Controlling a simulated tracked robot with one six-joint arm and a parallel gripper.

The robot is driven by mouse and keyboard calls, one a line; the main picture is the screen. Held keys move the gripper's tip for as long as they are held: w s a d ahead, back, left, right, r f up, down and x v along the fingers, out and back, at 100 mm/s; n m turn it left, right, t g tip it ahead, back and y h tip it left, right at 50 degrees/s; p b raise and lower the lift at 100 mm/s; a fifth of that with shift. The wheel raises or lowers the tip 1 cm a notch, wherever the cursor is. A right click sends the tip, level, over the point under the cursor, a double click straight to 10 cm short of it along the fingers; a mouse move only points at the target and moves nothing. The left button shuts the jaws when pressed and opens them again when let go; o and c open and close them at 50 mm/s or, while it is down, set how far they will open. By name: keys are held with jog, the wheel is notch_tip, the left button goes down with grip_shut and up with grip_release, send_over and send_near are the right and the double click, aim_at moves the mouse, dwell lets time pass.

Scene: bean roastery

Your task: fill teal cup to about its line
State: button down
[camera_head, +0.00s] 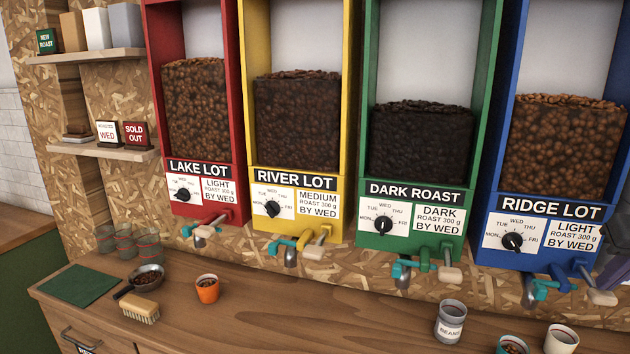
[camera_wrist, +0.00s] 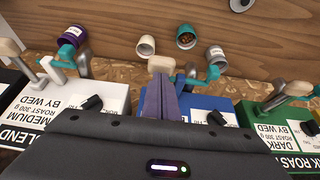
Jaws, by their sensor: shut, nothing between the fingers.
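The teal cup (camera_head: 511,346) stands on the counter below the blue RIDGE LOT dispenser (camera_head: 545,215), cut by the bottom edge of the head view. Some brown beans show inside; its fill line cannot be made out. It also shows in the wrist view (camera_wrist: 186,37). My gripper (camera_wrist: 162,82) is shut and empty, its purple fingers pointing at the cream handle (camera_wrist: 161,64) of the blue dispenser. The fingertips are very close to the handle; I cannot tell whether they touch. The dispenser has a teal lever (camera_head: 575,269) and a grey spout (camera_head: 529,291).
A grey BEANS cup (camera_head: 450,321) and a cream cup (camera_head: 561,340) flank the teal cup. A purple cup (camera_wrist: 75,35) stands near the BLEND dispenser (camera_wrist: 45,110). An orange cup (camera_head: 207,289), brush (camera_head: 140,310) and scoop (camera_head: 147,278) lie left. The middle counter is clear.

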jog(key=shift+f, duration=1.15)
jog(key=shift+r, duration=0.1)
dwell(1.5)
jog(key=shift+r, duration=4.2)
jog(key=s+a+f+n, duration=0.1)
jog(key=a+f, duration=0.2)
jog(key=a, duration=0.8)
jog(key=s+a+f+n, duration=0.1)
jog(key=a+f, duration=0.3)
jog(key=a, duration=0.7)
jog(key=s+a+f+n+y, duration=0.1)
jog(key=s+a+f, duration=0.9)
jog(key=a+f, duration=0.2)
jog(key=shift+s+a+f+n+t+y, duration=0.3)
jog(key=shift+a, duration=0.85)
